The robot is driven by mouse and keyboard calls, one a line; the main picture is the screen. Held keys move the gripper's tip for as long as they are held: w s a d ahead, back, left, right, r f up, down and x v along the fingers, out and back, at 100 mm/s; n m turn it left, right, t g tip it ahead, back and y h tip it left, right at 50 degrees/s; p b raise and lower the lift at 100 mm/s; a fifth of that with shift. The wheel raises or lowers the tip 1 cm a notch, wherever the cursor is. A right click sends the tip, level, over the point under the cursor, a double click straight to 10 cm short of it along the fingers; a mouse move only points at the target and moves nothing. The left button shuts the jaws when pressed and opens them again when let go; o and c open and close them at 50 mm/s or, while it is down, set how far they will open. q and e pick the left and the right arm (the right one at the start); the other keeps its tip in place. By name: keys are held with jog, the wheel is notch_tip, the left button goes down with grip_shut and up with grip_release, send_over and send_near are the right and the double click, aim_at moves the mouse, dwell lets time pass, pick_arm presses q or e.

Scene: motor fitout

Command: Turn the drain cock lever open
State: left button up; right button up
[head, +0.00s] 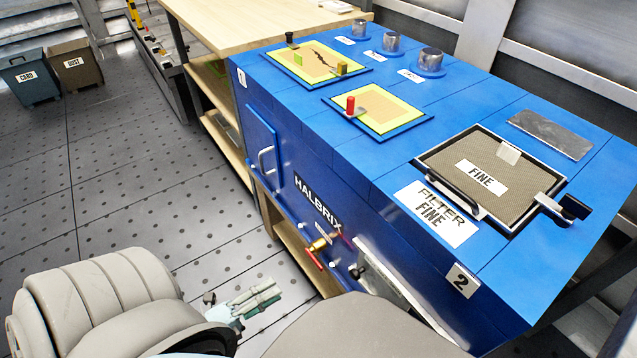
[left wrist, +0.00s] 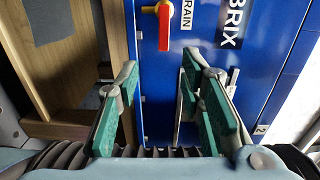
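The drain cock is a brass valve (head: 319,244) with a red lever (head: 314,260), low on the front of the blue HALBRIX cabinet. The lever hangs across the valve body. In the left wrist view the red lever (left wrist: 163,30) shows at the top, beside the DRAIN label (left wrist: 187,12); the brass part (left wrist: 149,9) is at its upper end. My left gripper (head: 262,298) is left of and nearer than the valve, apart from it. Its green-padded fingers (left wrist: 160,78) are open and empty, with the lever beyond their tips. My right gripper is not in view.
The blue cabinet (head: 350,170) has a door handle (head: 264,160) left of the valve, and a black knob (head: 357,271) and pale panel (head: 395,290) to its right. A wooden bench (head: 225,25) adjoins at the back. The floor left of the cabinet is clear.

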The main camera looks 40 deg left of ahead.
aim_at(317, 266)
pick_arm(q)
jog(key=b+x, duration=0.2)
jog(key=x, duration=1.1)
jog(key=shift+w+d+r, duration=0.15)
jog(key=shift+w+d, duration=0.15)
jog(key=shift+w, duration=0.15)
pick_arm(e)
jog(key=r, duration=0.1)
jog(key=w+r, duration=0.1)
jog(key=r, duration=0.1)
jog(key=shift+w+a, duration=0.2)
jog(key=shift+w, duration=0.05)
pick_arm(q)
jog(key=shift+c, duration=0.4)
grip_shut()
